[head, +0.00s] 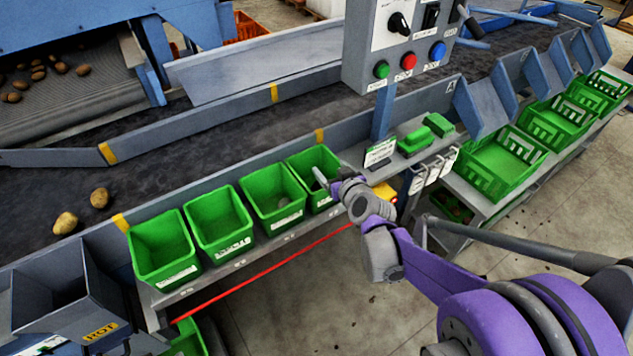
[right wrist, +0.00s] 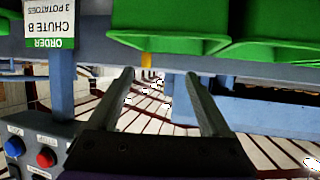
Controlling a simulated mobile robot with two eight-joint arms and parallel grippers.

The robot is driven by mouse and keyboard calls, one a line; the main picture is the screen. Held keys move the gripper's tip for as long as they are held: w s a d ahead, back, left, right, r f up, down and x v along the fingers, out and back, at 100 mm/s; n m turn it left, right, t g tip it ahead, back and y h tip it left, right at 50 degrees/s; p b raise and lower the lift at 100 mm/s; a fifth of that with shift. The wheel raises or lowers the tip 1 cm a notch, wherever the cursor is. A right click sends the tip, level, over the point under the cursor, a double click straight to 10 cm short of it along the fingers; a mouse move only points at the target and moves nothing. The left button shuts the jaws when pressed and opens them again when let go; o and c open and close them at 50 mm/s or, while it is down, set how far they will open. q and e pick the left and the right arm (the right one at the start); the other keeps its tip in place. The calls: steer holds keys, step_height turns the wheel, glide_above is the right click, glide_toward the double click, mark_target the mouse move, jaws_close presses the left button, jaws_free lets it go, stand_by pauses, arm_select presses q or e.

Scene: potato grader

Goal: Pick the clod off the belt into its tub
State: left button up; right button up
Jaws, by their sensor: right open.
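Two tan-brown lumps lie on the dark belt (head: 200,128) at the left of the head view. One lump (head: 65,223) is nearer the front and the other lump (head: 99,198) is just behind it. I cannot tell which is a clod and which a potato. Four green tubs stand in a row along the belt's front: first (head: 165,248), second (head: 220,224), third (head: 274,196) and fourth (head: 325,207). Their labels are too small to read. My right gripper (head: 322,178) is by the fourth tub, far right of the lumps. Its fingers are apart and empty in the right wrist view (right wrist: 160,85).
A control box (head: 400,45) with buttons stands behind my right arm. A label card (head: 380,152) and green punnets (head: 425,133) are beside the gripper. Green crates (head: 500,160) sit under chutes at right. A grey bin marked ROT (head: 62,290) is front left.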

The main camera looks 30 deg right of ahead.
steer(key=v, duration=0.6)
steer(key=shift+p, duration=0.45)
steer(key=shift+a, duration=0.1)
steer(key=s+a+f+n+g+y+p, duration=0.1)
steer(key=s+a+n+g+y+p, duration=0.2)
steer(key=s+a, duration=0.6)
steer(key=s+a+f+m+g+h, duration=0.1)
steer(key=s+a+g, duration=0.3)
steer(key=s, duration=0.4)
steer(key=shift+s+f+g, duration=0.25)
steer(key=shift+f+g, duration=0.15)
steer(key=shift+f, duration=0.2)
steer(key=shift+a, duration=0.15)
steer(key=shift+c, duration=0.2)
